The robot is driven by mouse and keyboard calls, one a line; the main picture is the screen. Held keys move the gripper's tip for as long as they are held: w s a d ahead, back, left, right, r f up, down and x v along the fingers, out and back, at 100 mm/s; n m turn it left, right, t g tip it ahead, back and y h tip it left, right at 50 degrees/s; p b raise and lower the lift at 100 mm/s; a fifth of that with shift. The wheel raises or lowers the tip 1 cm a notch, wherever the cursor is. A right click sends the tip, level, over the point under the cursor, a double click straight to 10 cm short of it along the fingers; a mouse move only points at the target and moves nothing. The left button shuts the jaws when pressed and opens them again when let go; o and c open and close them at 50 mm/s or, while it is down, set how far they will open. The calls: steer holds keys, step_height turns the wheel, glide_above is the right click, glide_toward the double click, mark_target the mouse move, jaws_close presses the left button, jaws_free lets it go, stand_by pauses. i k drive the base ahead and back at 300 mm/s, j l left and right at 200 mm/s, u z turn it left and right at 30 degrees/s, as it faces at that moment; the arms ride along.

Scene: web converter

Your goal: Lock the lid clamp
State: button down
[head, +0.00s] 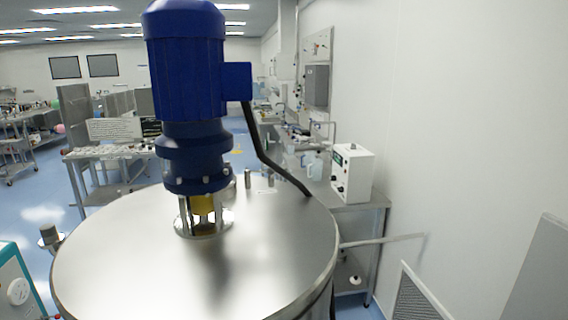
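A large round stainless steel lid (120,250) covers a vessel and fills the lower middle of the head view. A blue motor (186,90) stands upright on the lid's centre, on a round flange (212,222) with a yellow coupling (203,204). A small metal knob-like part (50,236) sticks up at the lid's left edge; I cannot tell whether it is the lid clamp. Short metal fittings (248,179) rise from the lid behind the motor. The near edge of the lid is cut off by the frame. My gripper is not in view.
A white control box (352,172) stands on a steel table (372,201) to the right, near the white wall. A teal and white machine (18,285) is at the lower left. Blue floor (35,208) shows on the left. A black cable (268,155) runs from the motor.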

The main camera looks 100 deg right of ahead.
mark_target(247, 172)
steer(key=k+l+u, duration=0.15)
steer(key=k+u, duration=0.8)
steer(key=k+j+u, duration=0.15)
steer(key=k+u, duration=0.3)
steer(key=k+j+u, duration=0.3)
steer(key=u, duration=0.15)
steer(key=k+l+u, duration=0.25)
steer(key=k, duration=0.35)
steer(key=k+l+u, duration=0.1)
steer(key=k+u, duration=0.2)
steer(key=k, duration=0.35)
